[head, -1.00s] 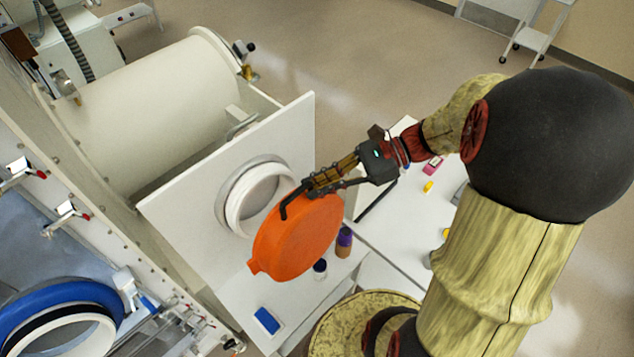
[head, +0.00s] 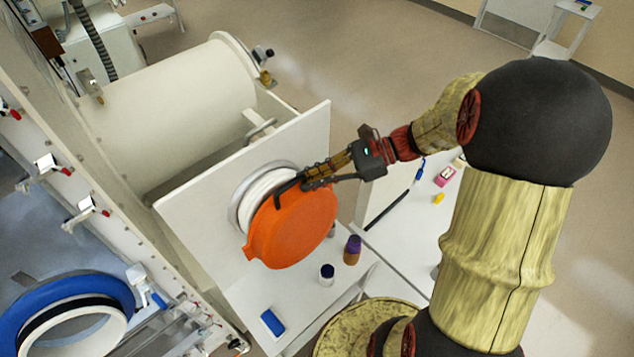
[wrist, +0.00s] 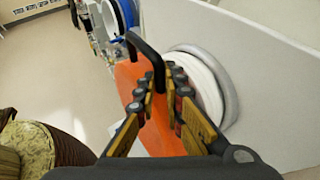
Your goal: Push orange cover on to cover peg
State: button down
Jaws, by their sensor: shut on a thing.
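The orange cover (head: 290,232) is a round disc with a small tab at its lower left and a black handle (wrist: 144,52). My gripper (head: 310,182) is shut on the cover's handle at its upper edge; the wrist view also shows the gripper (wrist: 162,95) with its fingers on the handle. The cover peg is a white round port (head: 262,190) with a grey ring on a white upright panel (head: 300,135). The cover overlaps the port's lower right in the head view. In the wrist view the port (wrist: 197,85) stands beside the cover; I cannot tell whether they touch.
A white table (head: 405,215) with small items is at the right. A blue-ringed port (head: 70,310) is at the lower left.

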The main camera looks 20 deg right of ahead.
jog(key=shift+w+a+f+p, duration=0.2)
jog(key=shift+w+a, duration=0.25)
jog(key=shift+w, duration=0.9)
jog(key=shift+w+a+f+p, duration=0.15)
jog(key=shift+w+a, duration=0.25)
jog(key=shift+w, duration=0.95)
jog(key=shift+w+a+f+p, duration=0.1)
jog(key=shift+w+a+p, duration=0.25)
jog(key=shift+w, duration=1)
dwell(2.6)
jog(key=c, duration=1.8)
grip_release()
jog(key=shift+a, duration=0.15)
jog(key=v, duration=1.2)
jog(key=shift+f, duration=0.1)
